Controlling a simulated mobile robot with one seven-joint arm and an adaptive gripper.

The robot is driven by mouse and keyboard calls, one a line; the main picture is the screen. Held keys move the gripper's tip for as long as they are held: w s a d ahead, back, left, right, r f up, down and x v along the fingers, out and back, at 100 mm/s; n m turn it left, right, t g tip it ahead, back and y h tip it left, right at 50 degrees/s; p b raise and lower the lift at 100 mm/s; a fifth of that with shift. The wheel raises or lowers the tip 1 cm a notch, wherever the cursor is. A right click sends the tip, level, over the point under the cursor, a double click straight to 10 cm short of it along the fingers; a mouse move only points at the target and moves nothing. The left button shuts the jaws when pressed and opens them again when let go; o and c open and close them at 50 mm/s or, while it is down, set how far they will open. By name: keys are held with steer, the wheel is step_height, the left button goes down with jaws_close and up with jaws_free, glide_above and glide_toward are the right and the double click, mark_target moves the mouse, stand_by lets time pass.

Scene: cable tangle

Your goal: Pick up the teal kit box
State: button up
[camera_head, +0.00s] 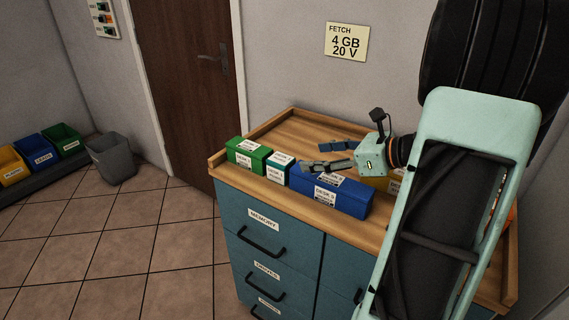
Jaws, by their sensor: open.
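The teal kit box (279,168) is a small box with white labels on its top and front. It sits on the wooden cabinet top near the front edge, between a green box and a blue box. My gripper (313,155) is open and empty, its two fingers pointing left. The fingertips are just right of the teal box in the picture, with the nearer finger by the back of the blue box. I cannot tell their exact height above the top.
The green box (248,155) is close on the teal box's left, and the longer blue box (332,194) on its right. The wooden top (293,125) has a raised rim and is clear behind the boxes.

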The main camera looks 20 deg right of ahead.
mark_target(280, 158)
steer(key=shift+w, duration=0.1)
steer(key=x, duration=0.5)
steer(key=shift+w+b, duration=0.1)
steer(key=shift+b, duration=0.3)
steer(key=x, duration=0.2)
steer(key=b+x, duration=0.1)
steer(key=x, duration=0.2)
steer(key=shift+f, duration=0.35)
steer(key=c, duration=1.2)
steer(key=shift+c, duration=0.5)
steer(key=shift+r, duration=0.15)
